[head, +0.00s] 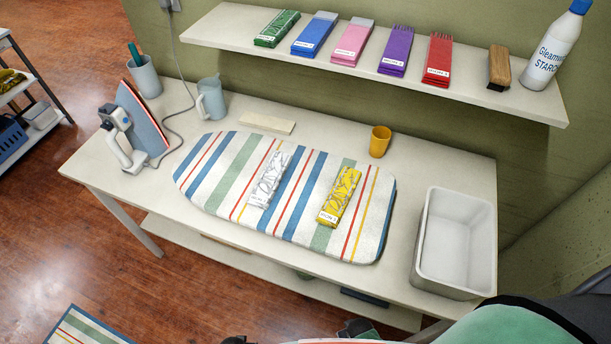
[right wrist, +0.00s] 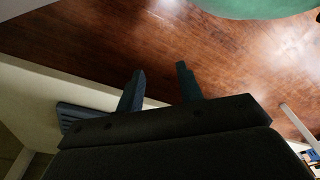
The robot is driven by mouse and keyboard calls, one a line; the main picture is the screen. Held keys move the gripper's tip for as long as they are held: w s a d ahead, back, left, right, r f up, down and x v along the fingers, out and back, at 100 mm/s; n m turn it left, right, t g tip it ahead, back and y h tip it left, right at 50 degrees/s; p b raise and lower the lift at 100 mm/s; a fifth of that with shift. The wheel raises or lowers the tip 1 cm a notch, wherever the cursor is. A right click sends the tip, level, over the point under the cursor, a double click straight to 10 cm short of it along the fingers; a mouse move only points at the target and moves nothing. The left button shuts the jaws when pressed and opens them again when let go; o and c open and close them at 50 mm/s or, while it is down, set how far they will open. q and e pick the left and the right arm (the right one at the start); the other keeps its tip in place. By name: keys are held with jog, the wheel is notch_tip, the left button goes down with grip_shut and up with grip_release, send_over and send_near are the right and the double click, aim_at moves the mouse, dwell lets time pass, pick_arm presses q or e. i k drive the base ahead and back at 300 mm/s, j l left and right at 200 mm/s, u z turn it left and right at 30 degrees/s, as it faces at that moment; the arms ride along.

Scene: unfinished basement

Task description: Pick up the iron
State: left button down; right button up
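The iron (head: 144,116) stands upright on its heel at the left end of the white table, with its blue and reddish soleplate facing right and its white handle facing left. Its grey cord runs right and up toward the wall outlet. In the right wrist view, my right gripper (right wrist: 160,70) is open and empty, its two dark fingers apart above the wood floor near a pale edge. It is not near the iron, which that view does not show.
A striped ironing board (head: 222,172) holds a white and a yellow folded cloth. A grey cup (head: 146,80) and a grey pitcher (head: 211,101) stand near the iron. A white bin (head: 423,238) sits at the right. A wall shelf (head: 225,28) overhangs the table's back.

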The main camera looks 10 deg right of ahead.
aim_at(144, 132)
jog(key=i+j+z, duration=0.1)
jog(key=j, duration=0.3)
jog(key=i+j+z, duration=0.15)
jog(key=j, duration=0.25)
jog(key=i+j+z, duration=0.1)
jog(key=j, duration=0.35)
jog(key=j+z, duration=0.1)
jog(key=j, duration=0.3)
jog(key=i, duration=0.05)
